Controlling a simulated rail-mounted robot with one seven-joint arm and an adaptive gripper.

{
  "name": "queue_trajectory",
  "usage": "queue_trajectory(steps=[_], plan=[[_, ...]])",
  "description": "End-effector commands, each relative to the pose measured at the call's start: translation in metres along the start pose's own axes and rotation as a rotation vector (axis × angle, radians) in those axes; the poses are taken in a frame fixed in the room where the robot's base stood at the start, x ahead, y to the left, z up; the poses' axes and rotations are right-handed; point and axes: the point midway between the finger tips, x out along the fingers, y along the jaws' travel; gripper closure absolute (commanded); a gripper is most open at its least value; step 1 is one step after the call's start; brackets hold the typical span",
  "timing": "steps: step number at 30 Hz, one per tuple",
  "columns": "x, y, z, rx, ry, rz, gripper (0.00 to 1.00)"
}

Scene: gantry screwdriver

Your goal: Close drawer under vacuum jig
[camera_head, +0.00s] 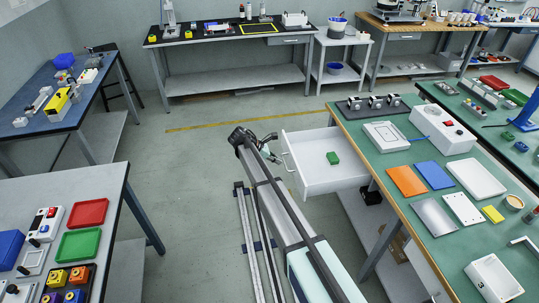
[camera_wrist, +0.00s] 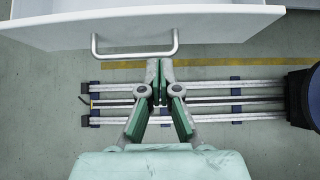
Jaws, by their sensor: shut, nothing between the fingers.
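The white drawer (camera_head: 345,178) is pulled out from under the green-topped bench in the head view, with a green block (camera_head: 332,158) inside it. Its bar handle (camera_head: 290,163) faces left, towards my arm. The vacuum jig is likely the white framed plate (camera_head: 386,135) on the bench above, but I cannot be sure. In the wrist view the drawer front (camera_wrist: 150,30) spans the top and the handle (camera_wrist: 135,52) hangs below its edge. My gripper (camera_wrist: 160,62) is shut and empty, its tips close to the handle's right part; contact cannot be told.
The green bench (camera_head: 385,215) carries coloured plates and a white box with a red button (camera_head: 443,130). My rail runs along the floor beside the bench. A grey bench (camera_head: 100,190) with trays stands at the left.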

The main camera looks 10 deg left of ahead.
Motion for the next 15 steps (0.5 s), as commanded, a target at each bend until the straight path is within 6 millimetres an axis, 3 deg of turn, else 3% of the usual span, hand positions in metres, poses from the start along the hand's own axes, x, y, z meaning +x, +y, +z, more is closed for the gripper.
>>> queue_trajectory(steps=[4,15], plan=[[0.025,0.0,0.004,0.001,0.0,-0.002,1.0],[0.049,0.0,0.028,0.001,0.001,0.001,1.0]])
